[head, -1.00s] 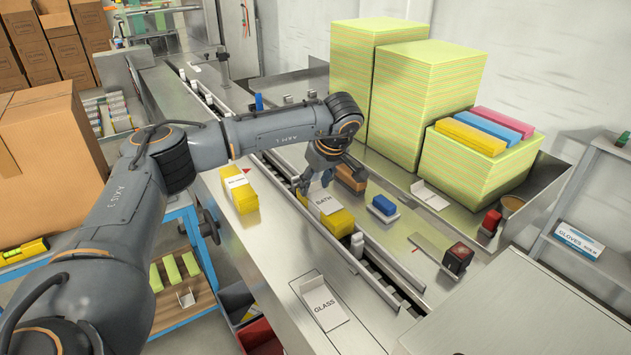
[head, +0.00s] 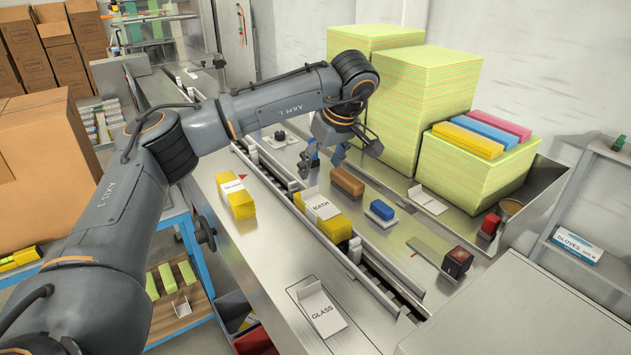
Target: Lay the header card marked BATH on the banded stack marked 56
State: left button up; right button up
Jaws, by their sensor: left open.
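The header card marked BATH (head: 322,207) lies on top of a yellow banded stack (head: 337,230) in the long metal channel. No 56 can be read on this stack; the card covers most of its top. My left gripper (head: 340,158) is open, above and behind the card, apart from it, with nothing seen between its fingers. My right gripper is not in view.
Another yellow stack (head: 240,208) with a white label stands left of the channel. A white card marked GLASS (head: 322,309) lies in front. A brown block (head: 347,181) and a blue block (head: 382,209) stand right of the channel. Tall green-yellow piles (head: 423,105) rise behind.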

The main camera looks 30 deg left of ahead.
pick_arm(q)
jog(key=shift+v, duration=1.65)
jog(key=shift+r, duration=0.1)
